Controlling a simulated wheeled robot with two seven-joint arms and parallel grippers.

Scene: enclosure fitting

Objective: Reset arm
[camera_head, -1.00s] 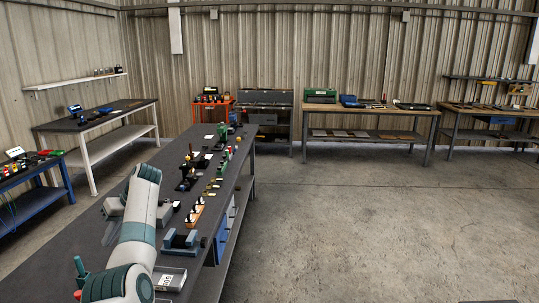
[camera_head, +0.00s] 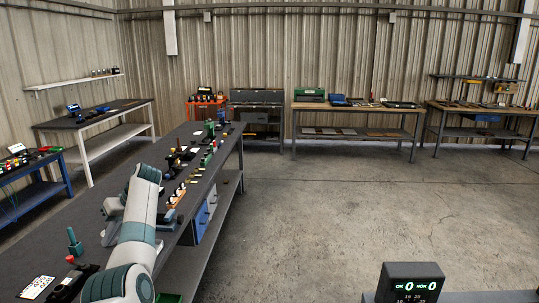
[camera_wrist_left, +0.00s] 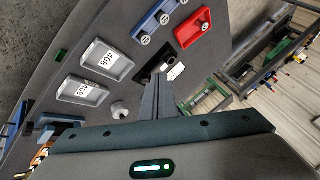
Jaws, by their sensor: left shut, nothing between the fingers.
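My left arm (camera_head: 141,225) comes in from the bottom left and reaches over the long dark workbench (camera_head: 60,232). My left gripper (camera_wrist_left: 158,97) shows in the wrist view with its two dark fingers together and nothing between them. The fingertips point toward a black part with a white label, and I cannot tell how far above the bench they are. In the head view the gripper's fingers are mostly hidden by the arm. My right gripper is in neither view.
The wrist view shows a tray marked 408 (camera_wrist_left: 106,59), a tray marked 409 (camera_wrist_left: 82,91), and a red tray (camera_wrist_left: 194,27). A counter display (camera_head: 409,283) stands at the lower right. A wooden-topped bench (camera_head: 357,107) stands at the back. The concrete floor (camera_head: 330,200) is clear.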

